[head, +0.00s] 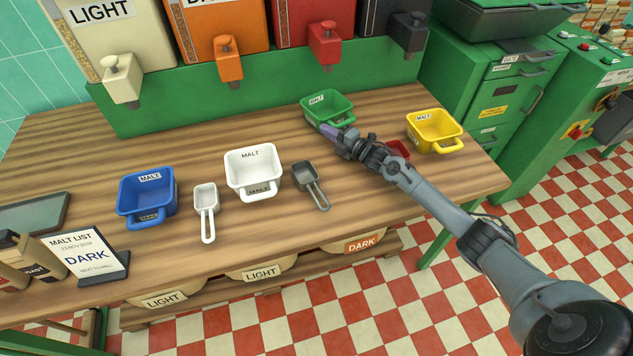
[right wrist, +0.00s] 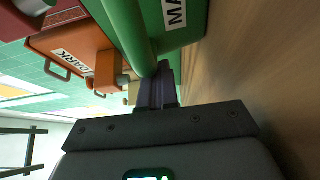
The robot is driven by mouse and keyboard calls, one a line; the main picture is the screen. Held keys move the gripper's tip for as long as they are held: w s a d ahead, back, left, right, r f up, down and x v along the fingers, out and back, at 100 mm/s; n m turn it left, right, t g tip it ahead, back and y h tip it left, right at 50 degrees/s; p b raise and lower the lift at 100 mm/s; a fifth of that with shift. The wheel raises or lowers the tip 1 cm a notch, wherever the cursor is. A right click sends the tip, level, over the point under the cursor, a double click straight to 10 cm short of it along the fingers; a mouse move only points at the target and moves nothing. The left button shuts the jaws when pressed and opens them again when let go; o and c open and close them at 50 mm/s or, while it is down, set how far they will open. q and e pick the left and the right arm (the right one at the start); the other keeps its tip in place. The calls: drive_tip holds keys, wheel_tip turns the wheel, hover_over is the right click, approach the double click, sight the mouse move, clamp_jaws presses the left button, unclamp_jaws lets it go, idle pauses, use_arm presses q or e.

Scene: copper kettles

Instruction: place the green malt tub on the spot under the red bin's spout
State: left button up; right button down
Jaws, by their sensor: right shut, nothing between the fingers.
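The green malt tub (head: 318,112) stands upright on the wooden table, below and slightly in front of the red bin's spout (head: 325,50). Its handle side faces my right gripper (head: 330,134). That gripper is shut and empty, with its fingertips right at the tub's near side; I cannot tell whether they touch it. In the right wrist view the shut fingers (right wrist: 158,88) point at the green tub (right wrist: 127,30), whose MALT label shows. No marking of the spot is visible; the tub may cover it. My left gripper is not in view.
A yellow tub (head: 434,134) and a partly hidden red item (head: 399,148) are right of my gripper. A grey scoop (head: 311,184), white tub (head: 253,168), white scoop (head: 205,200) and blue tub (head: 147,200) stand left. The green bin stand (head: 230,92) bounds the back.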

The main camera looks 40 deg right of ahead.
drive_tip(key=shift+s+d+r, duration=0.1)
drive_tip(key=shift+r, duration=0.5)
drive_tip(key=s+d+r+p, duration=0.4)
drive_tip(key=s+r+p, duration=0.1)
drive_tip(key=s+r, duration=0.5)
drive_tip(key=shift+s+d+p, duration=0.15)
drive_tip(key=shift+s+p, duration=0.15)
drive_tip(key=shift+s, duration=0.1)
